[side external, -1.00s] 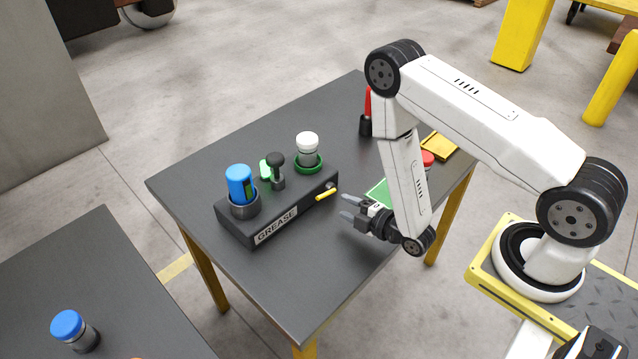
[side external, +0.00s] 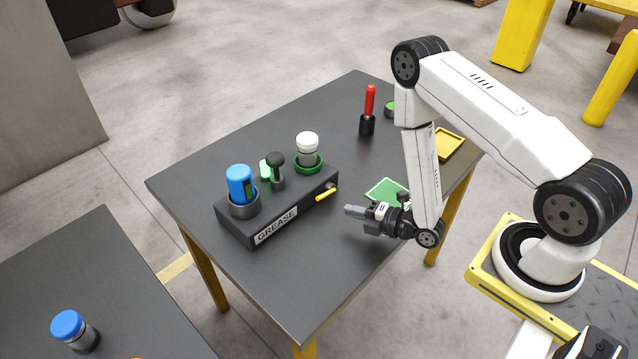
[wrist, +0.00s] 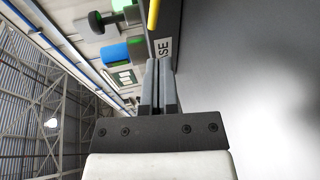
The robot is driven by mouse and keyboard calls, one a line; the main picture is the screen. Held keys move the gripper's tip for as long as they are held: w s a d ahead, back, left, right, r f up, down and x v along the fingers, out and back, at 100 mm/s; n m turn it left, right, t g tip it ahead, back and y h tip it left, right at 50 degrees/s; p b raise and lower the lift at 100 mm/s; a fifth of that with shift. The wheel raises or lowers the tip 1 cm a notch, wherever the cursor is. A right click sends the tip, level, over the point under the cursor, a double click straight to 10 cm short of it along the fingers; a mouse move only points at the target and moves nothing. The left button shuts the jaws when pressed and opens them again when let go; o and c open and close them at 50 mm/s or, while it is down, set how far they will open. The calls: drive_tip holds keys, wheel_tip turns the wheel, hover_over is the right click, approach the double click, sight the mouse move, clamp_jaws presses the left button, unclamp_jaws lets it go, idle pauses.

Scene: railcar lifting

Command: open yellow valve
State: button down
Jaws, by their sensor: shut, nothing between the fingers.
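The yellow valve (side external: 326,193) is a short lever on the right end of the dark grease block (side external: 248,226), which bears a GREASE label. It lies slanted along the block's side. My gripper (side external: 349,210) is shut and empty, just right of and slightly nearer than the lever, apart from it. In the wrist view the shut fingers (wrist: 160,84) point toward the block, and the yellow valve shows ahead of them (wrist: 153,14) near the top edge.
On the block stand a blue-capped canister (side external: 240,183), a dark knob (side external: 276,161) and a white-capped canister (side external: 307,143) in a green ring. A red-handled tool (side external: 369,105), a green pad (side external: 387,192) and a yellow tray (side external: 447,144) are on the table. The table front is clear.

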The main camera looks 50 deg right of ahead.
sight(326, 194)
drive_tip(key=n+y, duration=0.1)
drive_tip(key=s+n+y, duration=0.1)
drive_tip(key=n, duration=0.3)
drive_tip(key=shift+s+d+r+y, duration=0.15)
drive_tip(key=shift+s+d+y, duration=0.05)
drive_tip(key=shift+s+y, duration=0.2)
drive_tip(key=shift+w, duration=0.1)
drive_tip(key=shift+x, duration=4.95)
drive_tip(key=shift+r, duration=0.2)
